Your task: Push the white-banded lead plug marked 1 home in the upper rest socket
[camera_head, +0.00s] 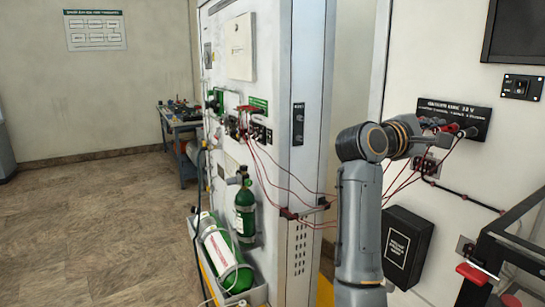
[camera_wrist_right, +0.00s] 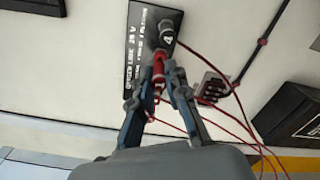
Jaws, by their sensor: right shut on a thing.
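My right gripper (camera_head: 431,130) is at the black lettered plate (camera_head: 462,113) on the white wall. In the right wrist view, the gripper (camera_wrist_right: 161,88) is shut on a red lead plug (camera_wrist_right: 158,70). The plug's front end is at or close to a round grey fitting (camera_wrist_right: 166,29) on the plate; I cannot tell how far in it sits. A white mark shows on the fitting's face, too small to read surely. The plug's white band and number cannot be made out. A small socket block (camera_wrist_right: 214,86) with red leads is to the right. My left gripper is not in view.
Red leads hang from the plate area and run to the white cabinet (camera_head: 312,60) at left. A black box (camera_head: 407,247) is on the wall below. A dark frame with a red handle (camera_head: 476,273) stands at lower right.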

